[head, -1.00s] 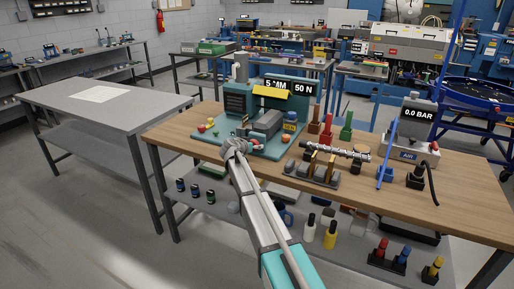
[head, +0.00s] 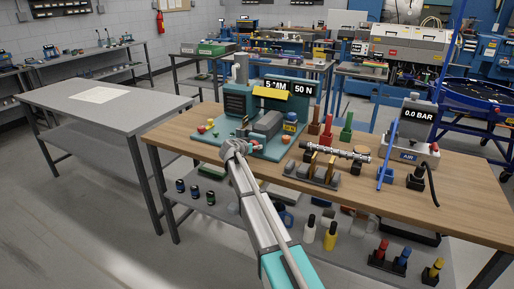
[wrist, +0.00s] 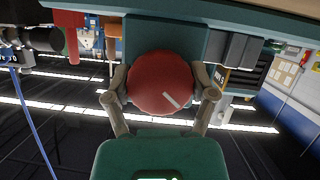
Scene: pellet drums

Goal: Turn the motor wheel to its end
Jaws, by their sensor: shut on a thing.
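The motor wheel (wrist: 160,83) is a round red disc with a short pale mark towards its lower right in the wrist view. My gripper (wrist: 160,95) has one finger on each side of the wheel and is shut on its rim. In the head view my gripper (head: 235,149) is at the front edge of the teal machine (head: 238,101) on the wooden bench. There the gripper hides the wheel. The machine carries signs reading "50 N" and, partly covered by a yellow part, what looks like "5 MM".
Right of the machine, a metal screw shaft (head: 340,152) lies on supports on the wooden bench (head: 455,190). A grey pressure unit (head: 413,125) reads 0.0 BAR. A grey table (head: 70,110) stands at left, bare but for a pale sheet. Bottles and tools fill the lower shelf.

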